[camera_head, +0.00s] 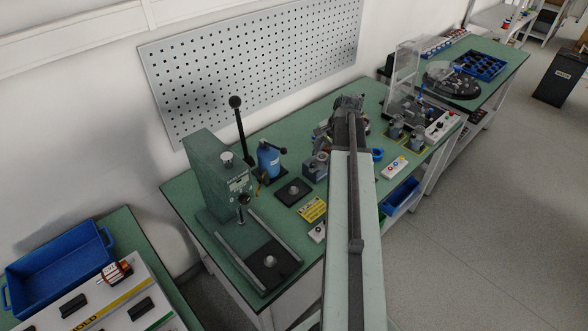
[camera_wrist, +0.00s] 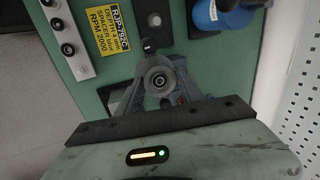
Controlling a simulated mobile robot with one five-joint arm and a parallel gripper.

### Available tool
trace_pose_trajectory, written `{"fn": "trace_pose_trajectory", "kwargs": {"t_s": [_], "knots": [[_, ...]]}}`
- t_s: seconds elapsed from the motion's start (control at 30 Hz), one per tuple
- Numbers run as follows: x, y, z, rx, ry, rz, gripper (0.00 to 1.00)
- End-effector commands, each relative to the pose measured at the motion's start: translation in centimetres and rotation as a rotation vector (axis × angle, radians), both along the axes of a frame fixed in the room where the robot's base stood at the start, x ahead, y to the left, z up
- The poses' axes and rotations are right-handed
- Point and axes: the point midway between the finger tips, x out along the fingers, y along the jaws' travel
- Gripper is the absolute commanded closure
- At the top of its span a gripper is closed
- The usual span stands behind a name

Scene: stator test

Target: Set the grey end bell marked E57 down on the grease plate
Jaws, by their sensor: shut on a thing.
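My gripper (camera_wrist: 160,80) is shut on a round grey part with a central hole, the end bell (camera_wrist: 159,82), in the wrist view. No E57 marking can be read on it. In the head view my arm reaches over the bench and my gripper (camera_head: 347,106) is mostly hidden by it, so the held part is not clear there. A dark square plate with a grey round piece in its middle (camera_head: 293,191) lies on the green bench; a dark plate also shows at the top of the wrist view (camera_wrist: 148,10). I cannot tell which plate is the grease plate.
A green press (camera_head: 222,175) stands at the left of the bench (camera_head: 200,190). A blue bottle (camera_head: 268,160) and a yellow sign (camera_head: 312,209) are near the dark plate. A white control box (camera_head: 395,167) lies right of my arm. A pegboard (camera_head: 250,70) backs the bench.

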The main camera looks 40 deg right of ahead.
Motion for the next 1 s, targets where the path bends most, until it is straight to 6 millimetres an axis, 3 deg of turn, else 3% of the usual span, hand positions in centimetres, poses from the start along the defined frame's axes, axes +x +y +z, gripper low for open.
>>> {"fn": "trace_pose_trajectory", "kwargs": {"t_s": [0.03,0.1,0.2,0.3,0.63,1.0], "knots": [[1.2,2.5,-1.9,-0.002,0.014,-0.004,1.00],[2.5,5.2,-3.1,-0.007,0.033,-0.022,1.00],[3.8,8.0,-4.0,-0.013,0.051,-0.045,1.00],[4.3,9.3,-4.3,-0.018,0.059,-0.060,1.00],[4.6,9.8,-4.9,-0.020,0.061,-0.065,1.00],[4.6,9.8,-8.9,-0.019,0.061,-0.063,1.00]]}}
